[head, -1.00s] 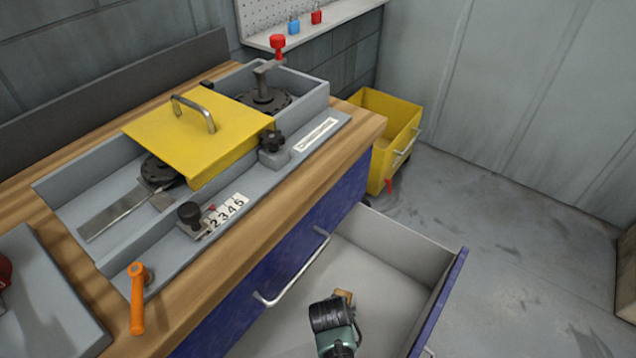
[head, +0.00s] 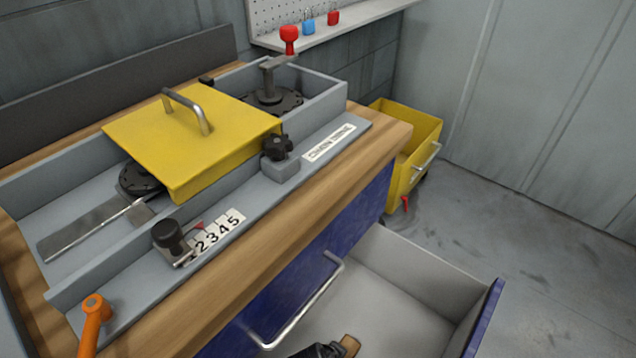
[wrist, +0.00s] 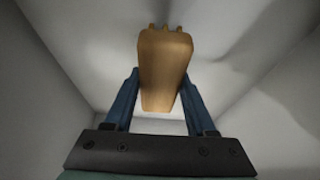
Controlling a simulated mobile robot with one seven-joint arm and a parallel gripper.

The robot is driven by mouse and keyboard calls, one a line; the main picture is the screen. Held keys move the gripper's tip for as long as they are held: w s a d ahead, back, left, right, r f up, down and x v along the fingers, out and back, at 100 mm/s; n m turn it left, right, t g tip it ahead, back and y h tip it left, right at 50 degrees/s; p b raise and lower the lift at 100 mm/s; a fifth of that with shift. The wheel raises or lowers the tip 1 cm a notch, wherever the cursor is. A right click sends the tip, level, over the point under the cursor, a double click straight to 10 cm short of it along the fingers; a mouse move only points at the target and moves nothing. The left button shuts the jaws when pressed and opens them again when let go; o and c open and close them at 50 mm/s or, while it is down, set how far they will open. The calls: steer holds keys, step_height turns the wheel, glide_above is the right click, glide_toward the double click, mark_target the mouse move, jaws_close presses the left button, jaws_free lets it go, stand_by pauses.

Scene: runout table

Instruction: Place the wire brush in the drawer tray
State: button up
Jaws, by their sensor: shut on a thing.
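The wire brush (wrist: 163,70) shows in the wrist view as a tan wooden block with a few bristle tufts at its far end. My gripper (wrist: 160,85) is shut on it, with one blue finger on each side. In the head view only the tan end of the brush (head: 350,344) shows at the bottom edge, beside my dark gripper (head: 322,350), which is mostly cut off. The brush is over the open grey drawer tray (head: 395,285). I cannot tell whether it touches the tray floor.
The drawer has a blue front (head: 485,318) and a metal handle (head: 310,308) on the bench side. Above it is the wooden bench (head: 290,235) with a machine under a yellow cover (head: 195,135). A yellow bin (head: 415,150) stands behind. The floor at right is clear.

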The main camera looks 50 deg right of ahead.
steer(key=a, duration=0.5)
steer(key=shift+w+a, duration=0.1)
steer(key=shift+w, duration=0.15)
steer(key=shift+a+f+b, duration=0.15)
steer(key=shift+f+b, duration=0.3)
steer(key=shift+f, duration=0.45)
steer(key=shift+a+f+b, duration=0.1)
steer(key=shift+f+b, duration=0.3)
steer(key=shift+f, duration=0.45)
steer(key=shift+f, duration=0.1)
steer(key=o, duration=1.3)
steer(key=p+v, duration=0.4)
steer(key=v, duration=0.8)
